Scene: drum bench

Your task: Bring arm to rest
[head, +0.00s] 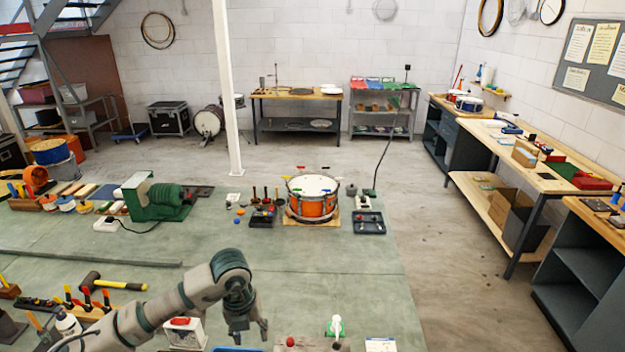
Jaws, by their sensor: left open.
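My left arm (180,305) comes in from the lower left and bends down at its wrist. My left gripper (250,334) points downward, open, with nothing seen between its fingers. It hangs over the near part of the green bench top (330,275). Its height above the bench is hard to tell. An orange drum (313,207) with a white head stands on a wooden board farther back, well apart from the gripper. My right gripper is not in view.
A white box with a red top (184,333) is close left of the gripper. A red knob (290,342) and a white-and-green bottle (335,327) are to its right. A hammer (112,284) lies left. A dark tray (369,223) is beside the drum. The bench middle is clear.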

